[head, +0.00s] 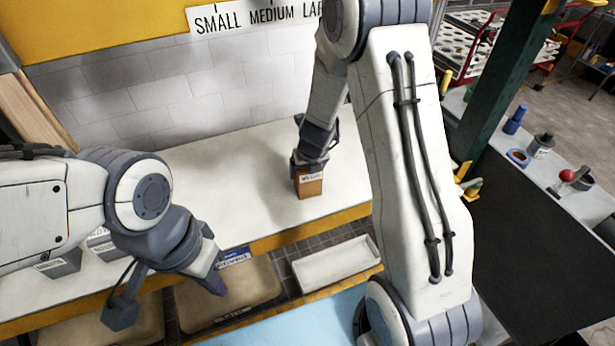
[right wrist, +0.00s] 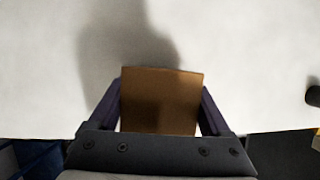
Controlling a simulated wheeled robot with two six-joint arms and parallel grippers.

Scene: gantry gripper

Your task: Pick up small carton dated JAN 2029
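A small brown carton (head: 309,187) with a white label is at the white worktop, below the sign. The date on its label is too small to read. My right gripper (head: 313,165) points down over it. In the right wrist view the carton (right wrist: 160,102) lies between the two dark fingers of the right gripper (right wrist: 161,95), whose tips press against its sides. I cannot tell whether the carton touches the worktop. My left gripper (head: 167,299) is open and empty in front of the worktop's edge, at the lower left.
Grey labelled boxes (head: 62,263) stand on the worktop at left, partly behind my left arm. Bins (head: 232,292) and a white tray (head: 337,264) sit below the yellow front edge. A green post (head: 512,85) and a side bench with bottles (head: 515,121) are at right.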

